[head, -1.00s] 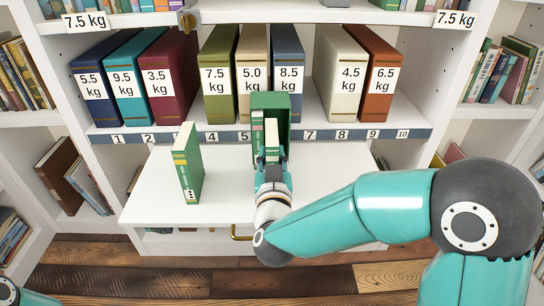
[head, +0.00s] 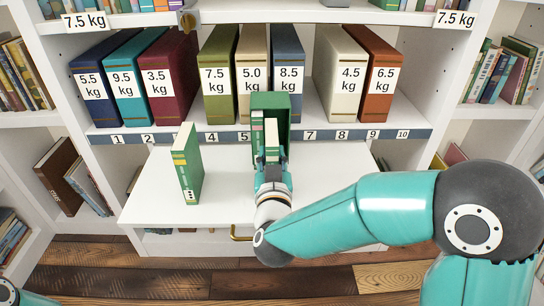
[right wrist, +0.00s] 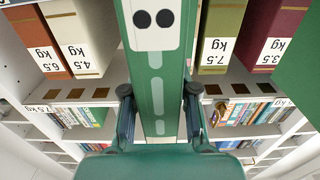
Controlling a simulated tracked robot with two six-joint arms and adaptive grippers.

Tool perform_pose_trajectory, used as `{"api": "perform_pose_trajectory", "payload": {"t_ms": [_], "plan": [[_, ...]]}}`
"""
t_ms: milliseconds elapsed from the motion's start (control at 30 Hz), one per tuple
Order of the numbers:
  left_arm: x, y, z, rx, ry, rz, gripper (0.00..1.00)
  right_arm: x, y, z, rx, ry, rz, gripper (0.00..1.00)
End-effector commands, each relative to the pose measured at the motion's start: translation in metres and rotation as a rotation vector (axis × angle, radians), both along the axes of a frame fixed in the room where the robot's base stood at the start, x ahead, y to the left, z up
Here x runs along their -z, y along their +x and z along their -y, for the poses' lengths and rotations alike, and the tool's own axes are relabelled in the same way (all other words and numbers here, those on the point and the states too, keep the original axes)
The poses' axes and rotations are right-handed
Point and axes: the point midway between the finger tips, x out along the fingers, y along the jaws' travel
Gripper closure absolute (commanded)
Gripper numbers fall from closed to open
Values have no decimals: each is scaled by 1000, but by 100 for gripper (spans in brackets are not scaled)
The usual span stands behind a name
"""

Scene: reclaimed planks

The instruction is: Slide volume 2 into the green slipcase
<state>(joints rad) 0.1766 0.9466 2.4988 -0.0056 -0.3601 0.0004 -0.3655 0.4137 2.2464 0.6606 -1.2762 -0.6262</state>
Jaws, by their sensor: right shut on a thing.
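The green slipcase (head: 270,101) stands upright on the white pull-out board, its open side towards me. A green book (head: 257,135) stands in its left part. Volume 2 (head: 271,135), green with a pale top, stands beside that book at the slipcase opening; how deep it sits I cannot tell. In the right wrist view volume 2 (right wrist: 155,60) shows its spine with two black dots. My right gripper (head: 270,162) is shut on volume 2, and its fingers (right wrist: 160,100) press both sides. My left gripper is out of view.
Another green book (head: 187,165) with three dots stands upright on the board (head: 225,205) to the left. Behind, large weight-labelled volumes line a numbered shelf (head: 300,136). The board is clear to the right of the slipcase, beyond my right arm.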

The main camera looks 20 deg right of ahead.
Motion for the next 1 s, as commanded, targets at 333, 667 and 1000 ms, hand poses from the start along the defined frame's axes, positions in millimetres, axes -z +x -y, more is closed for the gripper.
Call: {"api": "perform_pose_trajectory", "payload": {"t_ms": [333,667,1000], "plan": [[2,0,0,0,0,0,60,-1,0,0,1,0,3,100],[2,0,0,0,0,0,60,-1,2,0,1,0,3,100],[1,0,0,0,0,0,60,-1,10,3,1,0,2,100]]}}
